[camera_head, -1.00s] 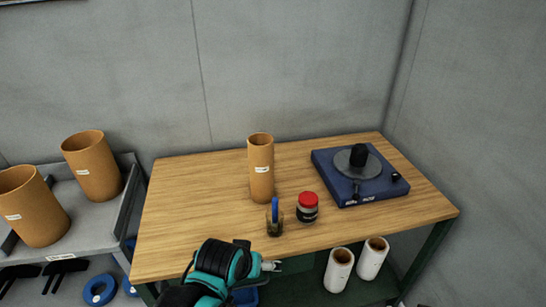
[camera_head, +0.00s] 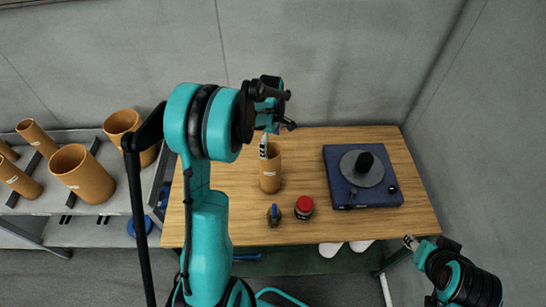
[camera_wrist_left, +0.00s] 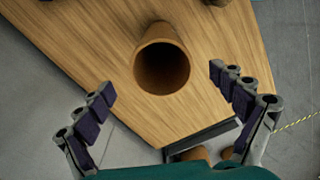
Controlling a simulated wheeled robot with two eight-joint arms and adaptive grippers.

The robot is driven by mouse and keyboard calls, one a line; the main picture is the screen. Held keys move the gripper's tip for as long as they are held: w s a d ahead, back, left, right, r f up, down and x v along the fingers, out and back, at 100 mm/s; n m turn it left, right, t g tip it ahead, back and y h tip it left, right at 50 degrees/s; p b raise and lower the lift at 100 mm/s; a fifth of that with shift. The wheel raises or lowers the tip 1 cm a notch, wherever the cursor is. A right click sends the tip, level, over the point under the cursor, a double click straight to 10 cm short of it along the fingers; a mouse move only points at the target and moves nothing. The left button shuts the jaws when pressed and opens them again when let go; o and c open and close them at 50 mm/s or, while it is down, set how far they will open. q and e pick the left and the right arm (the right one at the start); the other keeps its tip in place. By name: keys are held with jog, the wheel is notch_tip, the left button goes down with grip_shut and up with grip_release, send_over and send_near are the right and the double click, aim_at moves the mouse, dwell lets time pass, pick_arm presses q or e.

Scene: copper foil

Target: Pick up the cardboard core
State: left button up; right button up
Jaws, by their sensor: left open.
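The cardboard core (camera_head: 270,175) is a brown open tube standing upright on the wooden table, partly covered by my left gripper in the head view. In the left wrist view the core (camera_wrist_left: 176,40) shows its dark round opening, upper middle, between and beyond the fingers. My left gripper (camera_head: 268,143) is above the core, pointing down at it. In the left wrist view the left gripper (camera_wrist_left: 162,80) is open and empty, its padded fingers spread wider than the tube. My right gripper (camera_head: 411,242) is at the lower right, past the table edge; its jaws are too small to read.
The table (camera_head: 310,150) also carries a red-lidded jar (camera_head: 304,207), a small pot with a blue item (camera_head: 274,214) and a blue turntable-like device (camera_head: 363,178). A grey shelf (camera_head: 35,205) at left holds several larger brown tubes. White rolls lie under the table.

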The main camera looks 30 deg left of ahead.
pick_arm(q)
send_over(270, 156)
jog(key=s+d, duration=0.2)
jog(key=s, duration=0.1)
jog(key=f, duration=0.7)
jog(key=shift+s+a+f, duration=0.1)
jog(key=shift+s+f, duration=0.1)
jog(key=shift+f, duration=0.2)
jog(key=c, duration=1.9)
jog(key=shift+r, duration=0.15)
